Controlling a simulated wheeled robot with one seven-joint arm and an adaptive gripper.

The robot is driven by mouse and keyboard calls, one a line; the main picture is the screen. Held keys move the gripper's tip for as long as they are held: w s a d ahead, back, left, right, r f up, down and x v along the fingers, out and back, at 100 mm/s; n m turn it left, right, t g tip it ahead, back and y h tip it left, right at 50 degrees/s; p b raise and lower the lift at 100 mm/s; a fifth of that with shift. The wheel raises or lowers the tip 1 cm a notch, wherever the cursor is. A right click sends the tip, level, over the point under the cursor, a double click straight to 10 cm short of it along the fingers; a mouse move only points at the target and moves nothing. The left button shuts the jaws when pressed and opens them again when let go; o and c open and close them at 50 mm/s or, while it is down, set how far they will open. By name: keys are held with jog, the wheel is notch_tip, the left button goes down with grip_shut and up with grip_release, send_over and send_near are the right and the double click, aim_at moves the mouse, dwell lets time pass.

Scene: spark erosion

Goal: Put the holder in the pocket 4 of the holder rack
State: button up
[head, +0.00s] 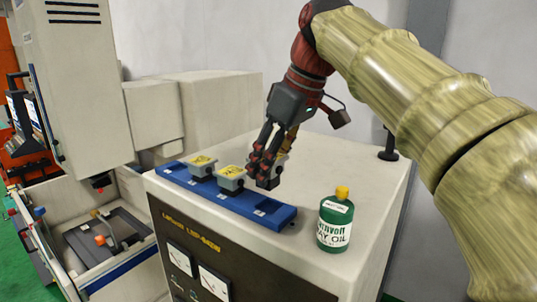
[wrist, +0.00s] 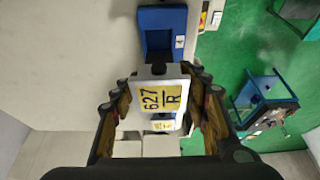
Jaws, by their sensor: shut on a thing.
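My gripper (head: 264,164) is shut on a grey holder. In the wrist view the held holder (wrist: 163,78) lies between the two fingers, with a yellow label reading 627 R. In the head view the fingers partly hide it. The blue holder rack (head: 175,178) lies along the front of the cabinet top. Two grey holders with yellow labels, one (head: 203,166) farther left and one (head: 232,175) nearer the gripper, sit in it. The rack's right end is empty. In the wrist view the empty pocket 4 (wrist: 158,40) shows just beyond the held holder, beside a small tag reading 4.
A green oil bottle (head: 335,226) with a yellow cap stands on the cabinet top (head: 365,172), right of the rack's end. A machine (head: 80,80) with an open work tank stands at the left. The cabinet top behind the bottle is mostly clear.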

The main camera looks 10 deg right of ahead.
aim_at(270, 186)
notch_tip(270, 186, down, 3)
jog(key=shift+w, duration=0.15)
jog(key=shift+f, duration=0.95)
jog(key=shift+f+b, duration=0.8)
jog(key=shift+f, duration=0.55)
jog(key=o, duration=1.3)
jog(key=shift+a, duration=0.1)
jog(key=shift+c, duration=0.2)
jog(key=shift+o, duration=2.1)
jog(key=shift+r, duration=0.2)
